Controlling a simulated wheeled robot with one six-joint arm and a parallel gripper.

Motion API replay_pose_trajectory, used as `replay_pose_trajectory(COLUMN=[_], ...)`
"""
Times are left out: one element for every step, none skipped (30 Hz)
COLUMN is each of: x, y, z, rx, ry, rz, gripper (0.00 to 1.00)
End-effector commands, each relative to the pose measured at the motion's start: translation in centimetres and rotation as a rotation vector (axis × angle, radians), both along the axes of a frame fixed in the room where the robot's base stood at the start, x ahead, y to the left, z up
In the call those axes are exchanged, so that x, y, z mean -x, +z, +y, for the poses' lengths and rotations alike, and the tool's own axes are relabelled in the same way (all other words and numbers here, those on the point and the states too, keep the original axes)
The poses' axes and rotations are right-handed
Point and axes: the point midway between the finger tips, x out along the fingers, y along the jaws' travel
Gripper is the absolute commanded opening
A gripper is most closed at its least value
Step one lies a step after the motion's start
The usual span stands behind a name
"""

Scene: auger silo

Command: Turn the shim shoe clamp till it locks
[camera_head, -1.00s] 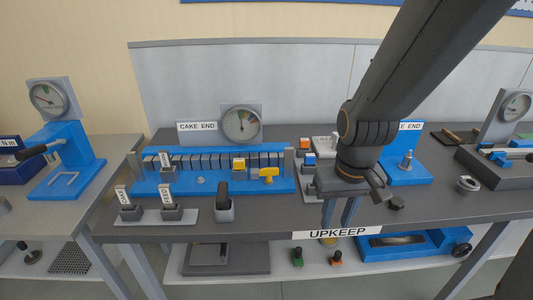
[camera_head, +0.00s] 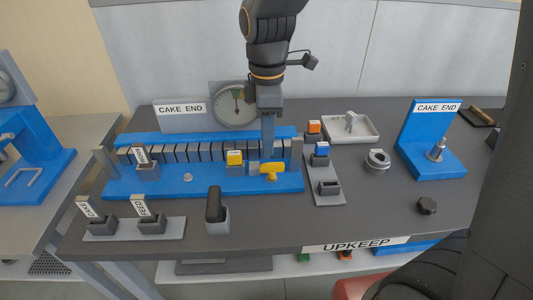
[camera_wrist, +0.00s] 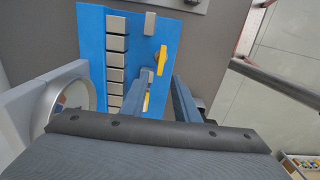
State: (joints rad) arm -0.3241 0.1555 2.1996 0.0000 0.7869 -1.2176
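The shim shoe clamp appears to be the yellow T-shaped handle (camera_head: 272,171) at the front right end of the blue rack (camera_head: 205,186). It also shows in the wrist view (camera_wrist: 161,60), just beyond the fingertips. My gripper (camera_head: 267,156) points down close behind the handle. In the wrist view its two fingers (camera_wrist: 165,82) are apart, with no object clearly held. A yellow-topped block (camera_head: 235,158) sits in the rack to the left of the handle. Whether a finger touches the handle or rack cannot be told.
A row of dark plates (camera_head: 195,152) fills the rack, with a dial gauge (camera_head: 236,106) behind. A grey tray with orange and blue blocks (camera_head: 326,187) stands close on the right. A black-handled tool (camera_head: 214,206) stands in front. The table's front right is mostly clear.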

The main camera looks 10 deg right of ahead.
Motion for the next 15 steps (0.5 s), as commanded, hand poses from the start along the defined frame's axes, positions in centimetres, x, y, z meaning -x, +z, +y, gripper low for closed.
replay_pose_trajectory(x=[0.1, 0.1, 0.1, 0.1, 0.1, 0.1, 0.1, 0.1, 0.1, 0.1, 0.1, 0.0, 0.1, 0.1, 0.1], y=[-0.7, -1.1, -1.8, -2.3, -2.7, -3.4, -3.8, -4.3, -4.8, -5.1, -5.5, -5.9, -6.1, -6.3, -6.5], z=[-0.1, -0.1, -0.2, -0.2, -0.2, -0.2, -0.2, -0.2, -0.2, -0.2, -0.2, -0.2, -0.1, -0.1, -0.1], rx=[0.001, 0.002, 0.002, 0.002, 0.002, 0.002, 0.002, 0.002, 0.001, 0.001, 0.001, 0.001, 0.001, 0.001, 0.001], ry=[-0.003, -0.004, -0.005, -0.006, -0.007, -0.007, -0.007, -0.007, -0.007, -0.007, -0.007, -0.007, -0.007, -0.006, -0.006], rz=[0.004, 0.005, 0.005, 0.006, 0.005, 0.006, 0.004, 0.004, 0.003, 0.003, 0.003, 0.002, 0.002, 0.002, 0.001], gripper=[0.28, 0.28, 0.28, 0.28, 0.28, 0.28, 0.28, 0.28, 0.28, 0.28, 0.28, 0.28, 0.28, 0.28, 0.28])
